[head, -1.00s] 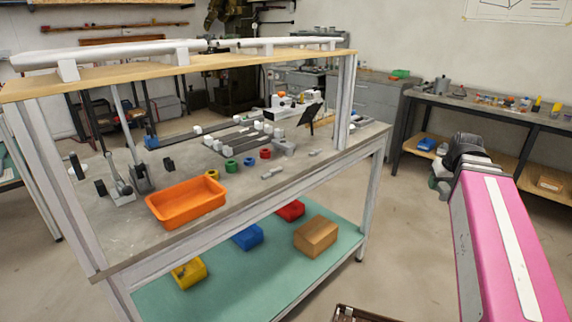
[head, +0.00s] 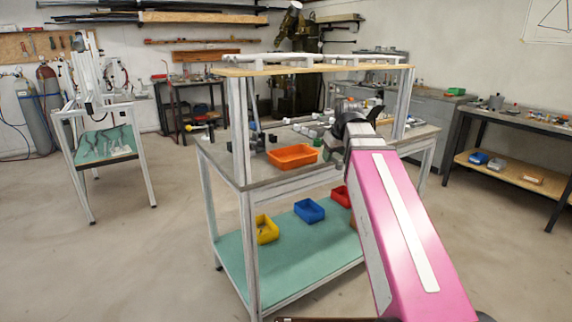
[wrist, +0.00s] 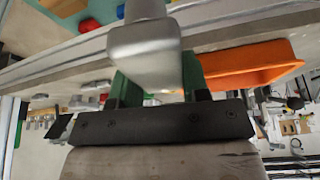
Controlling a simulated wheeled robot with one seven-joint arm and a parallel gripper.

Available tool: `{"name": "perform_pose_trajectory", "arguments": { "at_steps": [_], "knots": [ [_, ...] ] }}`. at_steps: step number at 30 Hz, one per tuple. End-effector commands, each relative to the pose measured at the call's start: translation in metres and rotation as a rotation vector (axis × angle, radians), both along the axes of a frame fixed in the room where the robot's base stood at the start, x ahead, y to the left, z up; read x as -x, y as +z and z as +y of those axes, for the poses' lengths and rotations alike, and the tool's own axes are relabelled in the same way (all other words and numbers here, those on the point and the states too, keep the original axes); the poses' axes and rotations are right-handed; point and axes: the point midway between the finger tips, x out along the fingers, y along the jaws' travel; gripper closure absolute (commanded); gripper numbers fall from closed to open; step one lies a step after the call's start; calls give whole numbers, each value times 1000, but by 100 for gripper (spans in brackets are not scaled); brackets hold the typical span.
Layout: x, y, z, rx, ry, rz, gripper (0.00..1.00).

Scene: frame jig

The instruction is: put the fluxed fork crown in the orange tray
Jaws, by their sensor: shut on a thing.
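The orange tray (head: 293,152) stands on the grey top of the workbench, left of my arm's end in the head view. It also shows in the wrist view (wrist: 245,66), right of my gripper's fingers. My gripper (wrist: 158,82) is shut on a smooth grey metal piece, the fork crown (wrist: 146,44), which sits between the green fingers. The crown is outside the tray in the wrist view. Flux on it cannot be made out. In the head view my wrist covers the bench top right of the tray, and the crown cannot be made out there.
A wooden upper shelf (head: 312,68) with white tubes spans above the bench top on posts. Yellow (head: 266,230), blue (head: 309,211) and red bins stand on the green lower shelf (head: 290,265). Small parts lie behind the tray. The floor at left is open.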

Motion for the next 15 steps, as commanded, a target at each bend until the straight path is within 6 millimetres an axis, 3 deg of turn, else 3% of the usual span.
{"name": "perform_pose_trajectory", "arguments": {
  "at_steps": [3,7,12,15],
  "knots": [
    [-5,38,20,-1,53,-4,91],
    [-4,69,36,0,100,-4,91],
    [-1,92,48,1,136,-3,91],
    [-2,94,53,1,144,-1,91]
  ]
}}
